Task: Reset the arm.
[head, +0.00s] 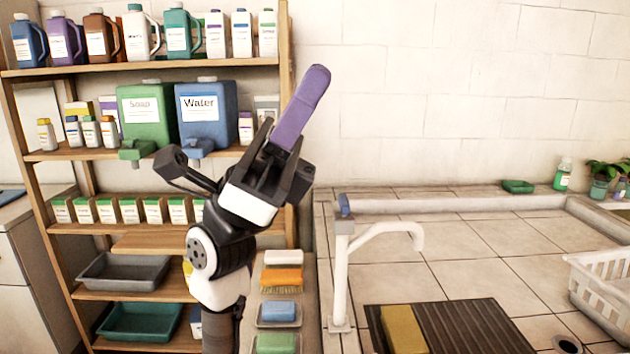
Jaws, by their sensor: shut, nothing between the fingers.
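My arm rises in the middle of the head view, in front of the shelf. My gripper (284,150) points up and slightly right, with its dark fingers shut. A long purple piece (303,106) with a rounded end sticks up from between or behind the fingers. I cannot tell whether it belongs to the gripper.
A wooden shelf (170,238) with bottles, a green soap jug (146,112) and a blue water jug (207,108) stands behind my arm. To the right are a white tap (342,262), a dark ribbed board (465,325) with a yellow sponge (403,328), and a white basket (600,283).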

